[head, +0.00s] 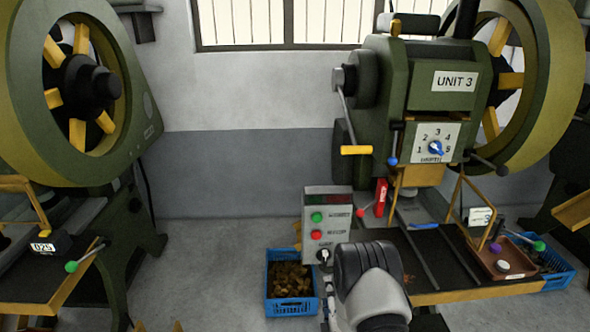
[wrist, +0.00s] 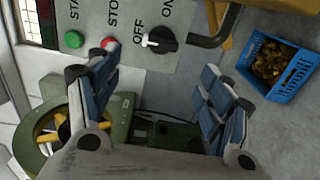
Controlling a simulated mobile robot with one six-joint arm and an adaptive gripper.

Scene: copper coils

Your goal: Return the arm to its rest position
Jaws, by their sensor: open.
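My gripper (wrist: 162,66) is open in the wrist view, with blue-padded fingers wide apart and nothing between them. It is in front of a grey control box (wrist: 110,14), which shows at the top of the view. The box has a green START button (wrist: 74,39), a red STOP button (wrist: 110,44) and a black OFF/ON knob (wrist: 166,41). The knob's white mark points to the OFF side. In the head view my arm (head: 372,280) rises at the bottom centre, just right of the control box (head: 328,228). My fingers are hidden there.
A green press marked UNIT 3 (head: 430,75) stands behind, with its worktable (head: 440,290) right of my arm. A blue crate of copper-coloured scrap (head: 290,285) is on the floor left of my arm. Another press (head: 75,100) stands at left. The floor between is clear.

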